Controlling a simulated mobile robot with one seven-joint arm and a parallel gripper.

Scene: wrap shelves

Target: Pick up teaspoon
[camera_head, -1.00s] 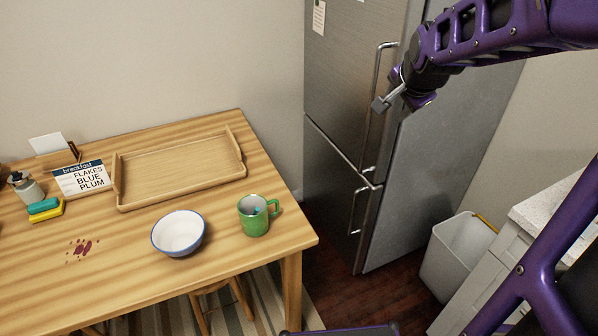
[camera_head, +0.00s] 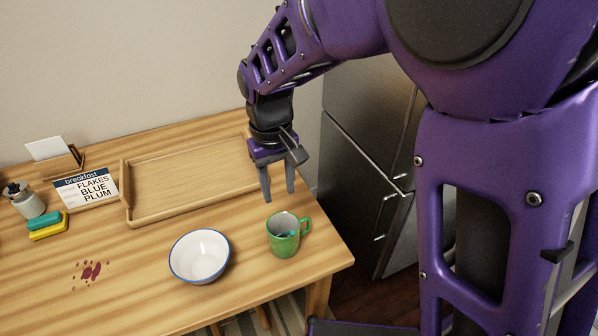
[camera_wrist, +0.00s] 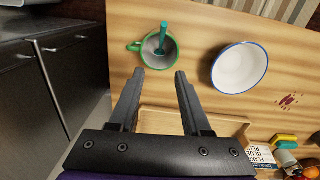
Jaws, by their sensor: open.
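A teal teaspoon (camera_wrist: 162,38) stands in a green mug (camera_wrist: 150,53) in the wrist view, its handle sticking up past the rim. My gripper (camera_head: 278,194) is open and empty, pointing down above the table just behind the mug. In the wrist view my gripper (camera_wrist: 159,73) has its fingers apart, with the mug beyond the fingertips. The spoon's bowl is hidden in the mug.
A white blue-rimmed bowl (camera_head: 200,258) stands left of the mug. A wooden tray (camera_head: 134,216) lies behind them. A breakfast sign (camera_head: 88,187), a yellow and teal sponge (camera_head: 47,227) and a jar (camera_head: 28,202) are at the left. A steel fridge (camera_head: 345,180) stands beyond the table.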

